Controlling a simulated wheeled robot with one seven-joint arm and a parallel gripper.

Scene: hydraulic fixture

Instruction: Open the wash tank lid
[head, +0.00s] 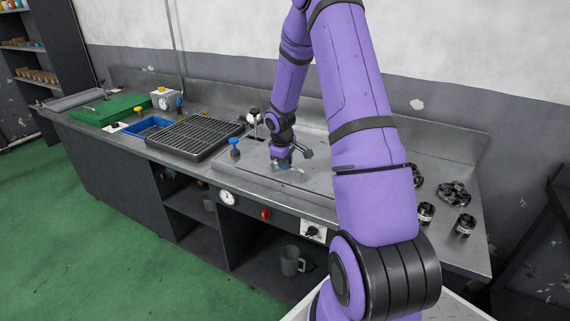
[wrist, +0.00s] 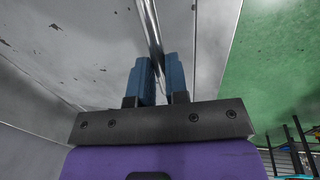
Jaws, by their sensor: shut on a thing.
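The wash tank lid (head: 256,168) is a flat grey metal panel set in the bench top, and it looks closed in the head view. Its worn grey surface also shows in the wrist view (wrist: 75,45). My gripper (head: 284,163) is down at the lid, with its blue fingers pointing at it. In the wrist view my gripper (wrist: 158,78) has its fingers on either side of a shiny metal bar handle (wrist: 150,25), shut on it. My arm hides part of the lid's right side in the head view.
A blue-topped knob (head: 235,144) stands left of the lid, near a black grate (head: 195,136). A blue tray (head: 147,127) and green mat (head: 107,109) lie farther left. Dark round fittings (head: 464,225) stand at the right. A red knob (head: 266,214) is on the bench front.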

